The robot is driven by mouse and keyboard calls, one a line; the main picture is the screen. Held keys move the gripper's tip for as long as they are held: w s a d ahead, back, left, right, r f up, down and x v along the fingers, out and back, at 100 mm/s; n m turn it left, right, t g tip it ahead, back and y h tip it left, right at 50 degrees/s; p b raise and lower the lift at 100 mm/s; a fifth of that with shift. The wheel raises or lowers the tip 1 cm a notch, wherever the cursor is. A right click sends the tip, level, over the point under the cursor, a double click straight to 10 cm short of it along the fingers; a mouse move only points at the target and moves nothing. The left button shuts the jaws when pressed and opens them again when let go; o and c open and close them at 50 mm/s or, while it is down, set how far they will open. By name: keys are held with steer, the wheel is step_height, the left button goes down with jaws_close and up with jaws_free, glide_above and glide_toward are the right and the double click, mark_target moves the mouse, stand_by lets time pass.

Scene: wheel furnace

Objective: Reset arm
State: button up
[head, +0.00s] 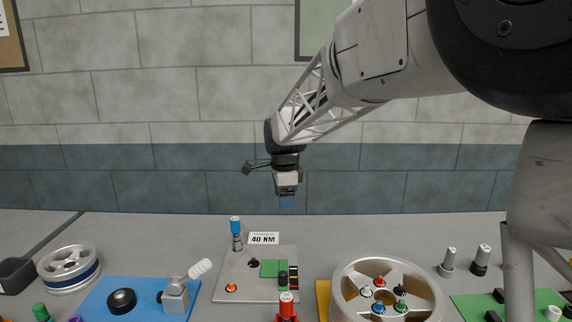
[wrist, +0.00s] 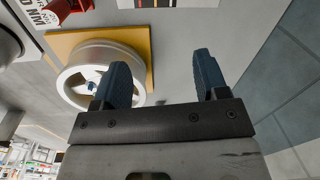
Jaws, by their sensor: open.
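My gripper (head: 288,200) hangs in the air in front of the back wall, above the far part of the table, pointing down. In the wrist view, its two blue fingers (wrist: 161,66) are apart with nothing between them. A large white wheel (head: 345,285) with several coloured nuts around its hub lies at the front, right of centre. The wheel also shows in the wrist view (wrist: 72,72), on a yellow mat (wrist: 58,45). My gripper is well clear of it and touches nothing.
A grey board (head: 230,275) bears a blue-topped tool and a "40 NM" sign (head: 264,238). Left are a blue mat (head: 100,300) with a white-handled device (head: 176,296) and a silver wheel (head: 68,265). Right are a green mat (head: 470,305) and grey-black sockets (head: 481,258).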

steer(key=s+d+r+n, duration=0.35)
steer(key=s+d, duration=0.45)
steer(key=s, duration=0.3)
steer(key=s+d+f+n, duration=0.2)
steer(key=s+d+n, duration=0.1)
steer(key=s, duration=0.7)
steer(key=s+d+f+n+t, duration=0.1)
steer(key=s+d+n, duration=0.3)
steer(key=s, duration=0.6)
steer(key=s+d+f+n, duration=0.3)
steer(key=s+d+n, duration=0.1)
steer(key=s, duration=0.6)
steer(key=shift+s+f+n+t, duration=0.2)
steer(key=shift+f+n+t, duration=0.15)
steer(key=shift+n, duration=0.2)
